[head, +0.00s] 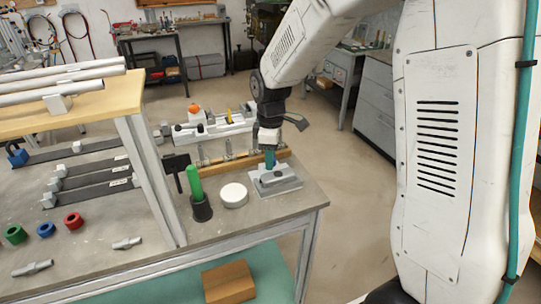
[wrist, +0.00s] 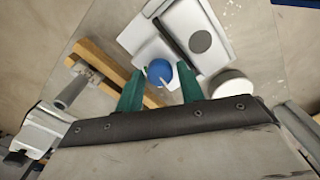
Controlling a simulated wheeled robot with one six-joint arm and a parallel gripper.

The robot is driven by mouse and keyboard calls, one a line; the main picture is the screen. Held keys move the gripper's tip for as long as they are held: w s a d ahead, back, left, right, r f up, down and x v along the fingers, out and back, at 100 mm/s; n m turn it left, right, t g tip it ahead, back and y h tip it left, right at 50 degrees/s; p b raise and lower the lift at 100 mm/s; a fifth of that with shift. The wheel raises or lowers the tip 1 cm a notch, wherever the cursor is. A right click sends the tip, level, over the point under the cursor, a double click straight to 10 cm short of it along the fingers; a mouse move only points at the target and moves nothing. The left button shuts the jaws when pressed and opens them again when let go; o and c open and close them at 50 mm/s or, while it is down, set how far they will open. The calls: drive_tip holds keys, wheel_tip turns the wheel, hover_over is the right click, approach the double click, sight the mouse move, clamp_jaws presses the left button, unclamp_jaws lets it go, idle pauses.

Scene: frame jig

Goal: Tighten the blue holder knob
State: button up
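The blue holder knob (wrist: 160,72) shows in the wrist view as a round blue cap with a thin pale pointer or slit on it. It is at the edge of a light grey holder (wrist: 150,47) that has a dark bar and a grey disc on top. In the head view the holder (head: 277,186) sits near the table's right corner; the knob is hidden there. My gripper (wrist: 161,78) has two teal fingers, open, one on each side of the knob with small gaps. In the head view my gripper (head: 270,160) points down over the holder.
A white round disc (head: 234,194) and a green-handled tool in a black cup (head: 200,205) stand left of the holder. A wooden strip with pegs (head: 240,160) and a white fixture with an orange knob (head: 196,110) lie behind. A raised wooden shelf (head: 70,105) is at left.

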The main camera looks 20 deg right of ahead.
drive_tip(key=c, duration=0.7)
drive_tip(key=shift+m, duration=0.4)
drive_tip(key=m, duration=0.3)
drive_tip(key=shift+m, duration=0.4)
drive_tip(key=m, duration=0.4)
drive_tip(key=shift+m, duration=0.3)
drive_tip(key=m, duration=1.1)
drive_tip(key=shift+m, duration=0.4)
